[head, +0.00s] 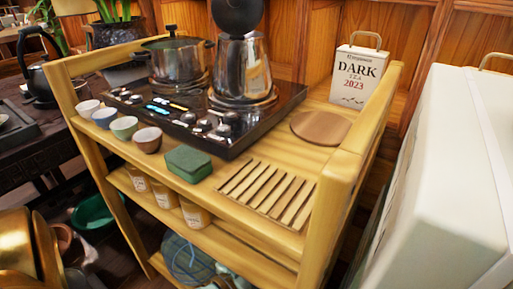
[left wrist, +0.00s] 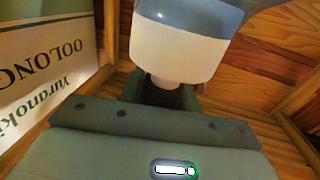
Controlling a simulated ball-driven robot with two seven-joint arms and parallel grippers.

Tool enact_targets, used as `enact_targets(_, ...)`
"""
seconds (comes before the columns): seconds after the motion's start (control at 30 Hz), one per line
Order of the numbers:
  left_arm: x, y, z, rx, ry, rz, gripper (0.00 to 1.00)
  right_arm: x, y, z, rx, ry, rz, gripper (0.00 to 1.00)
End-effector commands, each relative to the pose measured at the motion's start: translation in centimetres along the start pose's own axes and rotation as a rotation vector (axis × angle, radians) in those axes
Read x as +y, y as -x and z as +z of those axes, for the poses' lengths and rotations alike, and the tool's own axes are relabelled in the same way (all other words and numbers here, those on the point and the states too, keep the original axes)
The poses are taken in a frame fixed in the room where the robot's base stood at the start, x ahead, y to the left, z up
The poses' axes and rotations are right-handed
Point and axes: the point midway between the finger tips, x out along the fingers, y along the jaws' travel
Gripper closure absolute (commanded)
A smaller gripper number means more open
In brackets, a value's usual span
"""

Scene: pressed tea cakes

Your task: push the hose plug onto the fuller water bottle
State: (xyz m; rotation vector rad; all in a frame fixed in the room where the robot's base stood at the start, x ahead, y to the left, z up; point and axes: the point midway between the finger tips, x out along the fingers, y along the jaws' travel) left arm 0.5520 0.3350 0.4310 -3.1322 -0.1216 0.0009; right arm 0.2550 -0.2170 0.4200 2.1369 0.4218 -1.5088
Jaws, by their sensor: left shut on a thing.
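In the left wrist view, my left gripper (left wrist: 162,98) is shut, its dark fingers around the narrow pale neck of a white-and-blue thing (left wrist: 175,45). This thing has a wide, rounded white part beyond the neck and a glossy blue part at the top of the picture, where it is cut off. I cannot tell whether it is the hose plug or a water bottle, and what lies between the fingertips is mostly hidden. No clear hose plug or water bottle shows in the head view. My left gripper does not show there, and my right gripper is in neither view.
A wooden cart (head: 262,205) carries a dark stove (head: 152,113) with a pot (head: 180,62) and kettle (head: 240,72), several cups, a green block (head: 189,164) and a slatted rack (head: 270,193). A large white box (head: 440,165) stands at right. An Oolong sign or bag (left wrist: 50,70) flanks my left gripper.

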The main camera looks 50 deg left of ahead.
Motion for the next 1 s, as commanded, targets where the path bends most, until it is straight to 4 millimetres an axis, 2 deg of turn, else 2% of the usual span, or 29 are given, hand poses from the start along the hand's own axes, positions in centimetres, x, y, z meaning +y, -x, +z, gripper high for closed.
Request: enact_targets(1.0,0.00,-0.02,0.64,0.000,0.000,0.000,0.91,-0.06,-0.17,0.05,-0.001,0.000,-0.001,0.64)
